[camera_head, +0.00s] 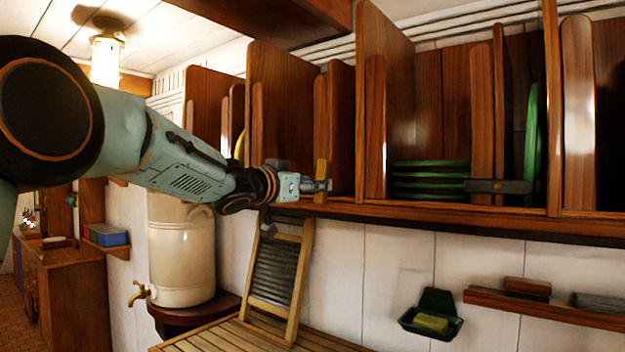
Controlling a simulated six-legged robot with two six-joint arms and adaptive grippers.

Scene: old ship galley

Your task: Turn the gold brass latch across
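My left gripper (318,185) reaches in from the left at the height of the latch's middle. Its fingers overlap the latch in the picture and hide its middle part. I cannot tell whether they touch it or whether they are open or shut. My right gripper is not in view.
A dark latch (498,186) lies horizontal across a rack post near the green plates (430,178). Wooden dividers (385,100) stand close to the gripper. Below are a washboard (277,272), a cream water crock (182,255) and a soap dish (432,314).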

